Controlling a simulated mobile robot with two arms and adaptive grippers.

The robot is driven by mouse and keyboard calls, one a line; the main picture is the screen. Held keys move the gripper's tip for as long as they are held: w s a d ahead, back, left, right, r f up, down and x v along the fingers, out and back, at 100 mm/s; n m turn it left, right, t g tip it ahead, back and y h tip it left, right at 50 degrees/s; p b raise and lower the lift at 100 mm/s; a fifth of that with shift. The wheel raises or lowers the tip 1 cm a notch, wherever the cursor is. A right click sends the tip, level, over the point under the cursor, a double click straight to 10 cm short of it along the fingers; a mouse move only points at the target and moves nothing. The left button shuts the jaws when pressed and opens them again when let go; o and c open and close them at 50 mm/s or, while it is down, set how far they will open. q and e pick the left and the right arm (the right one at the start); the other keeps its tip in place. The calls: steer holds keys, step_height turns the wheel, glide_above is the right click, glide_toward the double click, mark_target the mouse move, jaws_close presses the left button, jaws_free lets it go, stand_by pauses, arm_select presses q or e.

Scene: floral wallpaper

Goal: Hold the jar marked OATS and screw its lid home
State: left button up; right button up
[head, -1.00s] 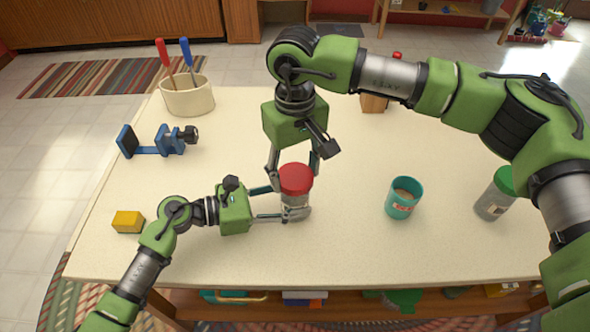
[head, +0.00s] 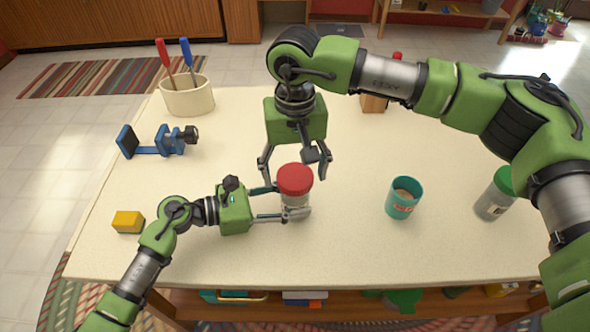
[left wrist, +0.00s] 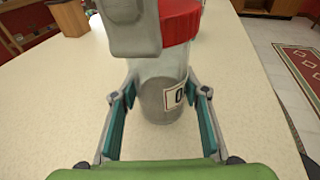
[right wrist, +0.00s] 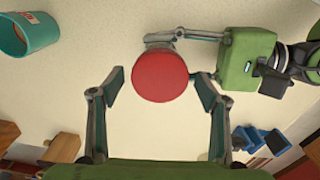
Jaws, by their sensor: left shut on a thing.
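A clear jar (head: 296,201) with a red lid (head: 295,179) stands upright on the table. In the left wrist view the jar (left wrist: 160,90) holds grey contents, and its label shows only the start of a word, like an O. My left gripper (head: 284,202) is shut on the jar's body from the left. The red lid (right wrist: 161,76) sits on the jar's top; I cannot tell how tightly. My right gripper (right wrist: 160,84) points down over the lid, open, its fingers on either side and apart from it.
On the table (head: 220,262) are a teal container (head: 403,199), a green-lidded jar (head: 496,196), a yellow block (head: 128,221), a blue clamp (head: 155,145), a cream pot (head: 188,98) with red and blue handled tools, and a wooden block (head: 374,103). The front middle is clear.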

mark_target(295, 176)
stand_by(0.3)
steer(key=shift+r, duration=3.5)
arm_select(q)
steer(key=o, duration=1.2)
steer(key=shift+c, duration=0.2)
